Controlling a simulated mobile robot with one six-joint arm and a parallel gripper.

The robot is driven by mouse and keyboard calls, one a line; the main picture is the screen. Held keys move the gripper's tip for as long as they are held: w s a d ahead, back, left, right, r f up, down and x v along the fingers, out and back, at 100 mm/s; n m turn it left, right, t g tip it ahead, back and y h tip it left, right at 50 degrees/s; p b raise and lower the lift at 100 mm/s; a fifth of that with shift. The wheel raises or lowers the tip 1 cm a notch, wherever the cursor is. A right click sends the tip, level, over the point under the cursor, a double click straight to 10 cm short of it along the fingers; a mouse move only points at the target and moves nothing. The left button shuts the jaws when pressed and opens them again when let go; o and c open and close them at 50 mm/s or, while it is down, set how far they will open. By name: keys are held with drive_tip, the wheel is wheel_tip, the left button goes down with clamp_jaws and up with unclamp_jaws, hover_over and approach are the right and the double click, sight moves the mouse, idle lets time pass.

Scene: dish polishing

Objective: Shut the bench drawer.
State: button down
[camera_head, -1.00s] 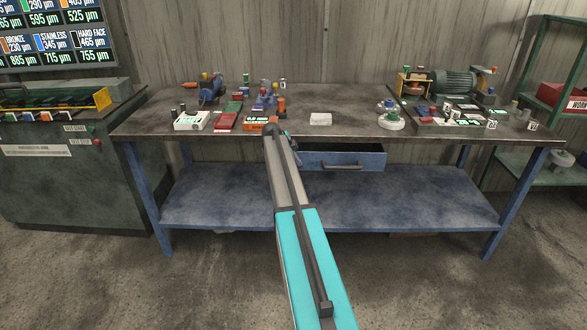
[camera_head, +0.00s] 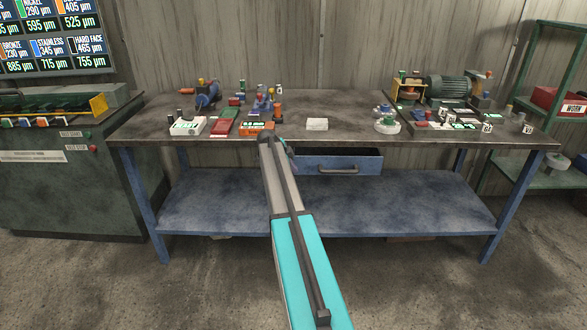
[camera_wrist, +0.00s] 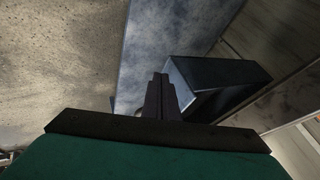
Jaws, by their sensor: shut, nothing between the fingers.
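The blue bench drawer (camera_head: 338,165) stands pulled out under the front edge of the bench (camera_head: 345,143), with its dark inside showing above the front panel. A dark bar handle (camera_head: 340,170) is on the panel. My arm reaches up to the drawer's left side in the head view, where the arm hides the drawer's left end and my gripper is hard to make out. In the wrist view, my gripper (camera_wrist: 159,78) is shut and empty, just left of the drawer (camera_wrist: 225,72). I cannot tell whether they touch.
A blue lower shelf (camera_head: 400,205) runs under the bench. A green cabinet (camera_head: 70,190) stands left; floor in front is open.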

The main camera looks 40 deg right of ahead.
drive_tip(key=s+b+v, duration=0.1)
drive_tip(key=v, duration=1)
drive_tip(key=shift+a+f, duration=0.35)
drive_tip(key=shift+s, duration=0.1)
